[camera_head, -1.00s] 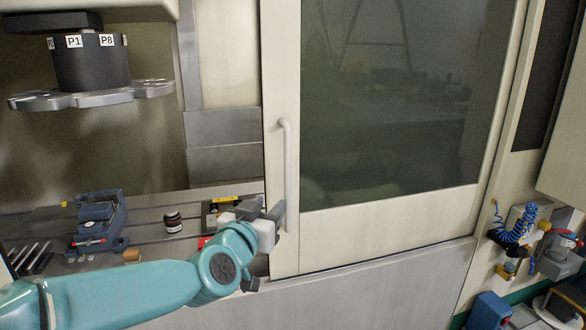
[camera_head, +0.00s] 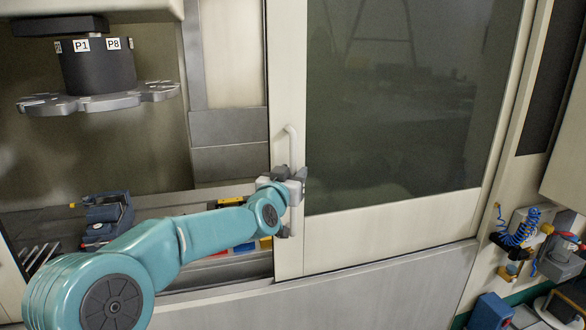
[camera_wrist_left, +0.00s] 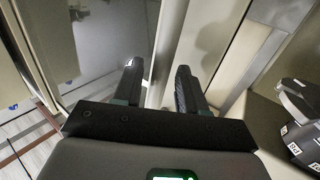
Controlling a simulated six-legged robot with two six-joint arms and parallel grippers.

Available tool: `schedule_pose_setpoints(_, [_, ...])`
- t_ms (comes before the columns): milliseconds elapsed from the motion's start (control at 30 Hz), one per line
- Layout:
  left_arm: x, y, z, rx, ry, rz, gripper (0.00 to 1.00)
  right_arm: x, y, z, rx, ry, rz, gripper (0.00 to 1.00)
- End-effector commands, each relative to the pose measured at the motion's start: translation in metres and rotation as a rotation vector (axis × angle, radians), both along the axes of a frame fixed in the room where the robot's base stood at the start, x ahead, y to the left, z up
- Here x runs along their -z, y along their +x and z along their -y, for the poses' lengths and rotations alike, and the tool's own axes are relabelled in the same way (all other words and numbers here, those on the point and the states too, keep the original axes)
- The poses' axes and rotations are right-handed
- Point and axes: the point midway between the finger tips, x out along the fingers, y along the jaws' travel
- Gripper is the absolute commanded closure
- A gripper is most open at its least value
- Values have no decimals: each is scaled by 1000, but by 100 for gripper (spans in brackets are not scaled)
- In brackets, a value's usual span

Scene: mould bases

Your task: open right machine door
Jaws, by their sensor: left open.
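The machine door (camera_head: 400,215) is a cream-framed panel with a large dark window, in the middle and right of the head view. Its left edge borders the machine's open interior. A pale vertical bar handle (camera_head: 292,147) is on the left part of its frame. My left gripper (camera_head: 294,173) is open at the middle of the handle, with its fingers seemingly on either side of the bar. The gripper hides part of the handle. In the left wrist view the two dark fingers (camera_wrist_left: 158,85) are apart, with pale door framing beyond; contact cannot be told. My right gripper is out of view.
A dark tool carousel (camera_head: 98,70) with P1 and P8 labels hangs at upper left. A blue vise (camera_head: 106,215) stands on the machine bed below. A coiled blue air hose (camera_head: 517,228) and tools are at the right. A metal panel (camera_head: 370,290) lies below the door.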

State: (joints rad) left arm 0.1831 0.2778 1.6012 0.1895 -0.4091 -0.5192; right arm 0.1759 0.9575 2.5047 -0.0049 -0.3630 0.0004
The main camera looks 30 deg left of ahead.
Motion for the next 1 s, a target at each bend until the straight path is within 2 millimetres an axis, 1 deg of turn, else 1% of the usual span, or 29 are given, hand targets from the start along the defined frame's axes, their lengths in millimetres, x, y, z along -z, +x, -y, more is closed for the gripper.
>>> schedule_pose_setpoints(33, [0,4,-1,0,-1,-2,59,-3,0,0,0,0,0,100])
schedule_pose_setpoints(133, [0,8,-3,0,0,-1,59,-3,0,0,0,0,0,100])
schedule_pose_setpoints(367, [1,9,-3,0,0,-1,59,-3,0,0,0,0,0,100])
schedule_pose_setpoints(400, [1,9,-3,0,0,-1,62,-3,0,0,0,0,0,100])
schedule_pose_setpoints(467, [1,9,-3,0,0,-1,82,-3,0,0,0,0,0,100])
schedule_pose_setpoints(500, [1,9,-3,0,0,-1,95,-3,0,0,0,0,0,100])
schedule_pose_setpoints(533, [1,9,-3,0,0,-1,100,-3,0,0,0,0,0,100])
schedule_pose_setpoints(1000, [1,11,-1,1,-1,0,100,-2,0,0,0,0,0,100])
